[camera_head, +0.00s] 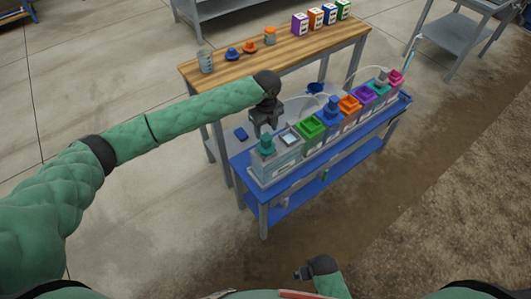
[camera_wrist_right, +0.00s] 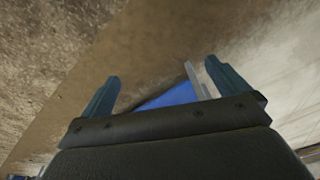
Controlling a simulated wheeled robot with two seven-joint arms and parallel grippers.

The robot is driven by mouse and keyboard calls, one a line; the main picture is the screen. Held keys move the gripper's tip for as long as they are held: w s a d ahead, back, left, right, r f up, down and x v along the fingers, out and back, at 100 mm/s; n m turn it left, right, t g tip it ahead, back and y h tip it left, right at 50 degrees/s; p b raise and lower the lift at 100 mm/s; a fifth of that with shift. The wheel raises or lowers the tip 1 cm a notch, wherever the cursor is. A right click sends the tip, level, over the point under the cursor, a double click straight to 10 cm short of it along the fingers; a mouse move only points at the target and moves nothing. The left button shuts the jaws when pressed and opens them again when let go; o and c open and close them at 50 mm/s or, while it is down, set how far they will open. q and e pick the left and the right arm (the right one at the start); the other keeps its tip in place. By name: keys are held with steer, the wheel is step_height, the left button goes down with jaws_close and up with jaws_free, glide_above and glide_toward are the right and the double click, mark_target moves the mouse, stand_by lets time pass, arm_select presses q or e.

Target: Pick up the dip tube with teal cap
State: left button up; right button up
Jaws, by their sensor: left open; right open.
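A teal cap (camera_head: 266,143) stands on the grey block at the near left end of the blue bench; any tube below it is hidden. Another teal piece (camera_head: 379,87) sits toward the bench's far end, and I cannot tell whether it is a cap. My left gripper (camera_head: 264,127) is open and points down, just above and beyond the near teal cap, apparently apart from it. My right gripper (camera_head: 303,273) is low at the front, away from the bench. In the right wrist view it is open and empty (camera_wrist_right: 160,90).
The blue bench (camera_head: 262,182) carries a row of coloured containers, including a green one (camera_head: 310,127) and an orange one (camera_head: 349,104). Pale hoses arch above the row. A wooden table (camera_head: 220,78) stands behind with several small boxes. Floor is clear in front.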

mark_target(266, 137)
arm_select(q)
steer(key=shift+s+d+f, duration=0.1)
steer(key=shift+f, duration=0.25)
steer(key=f+p, duration=0.1)
steer(key=f, duration=0.1)
steer(key=f+p, duration=0.1)
steer(key=shift+s+f, duration=0.2)
steer(key=shift+f, duration=0.75)
arm_select(e)
step_height(266, 137, down, 8)
steer(key=s+d, duration=0.1)
steer(key=s, duration=0.1)
steer(key=shift+d+f, duration=0.2)
steer(key=shift+d, duration=0.2)
arm_select(q)
steer(key=shift+c, duration=0.4)
arm_select(e)
steer(key=shift+s, duration=0.1)
arm_select(q)
jaws_close()
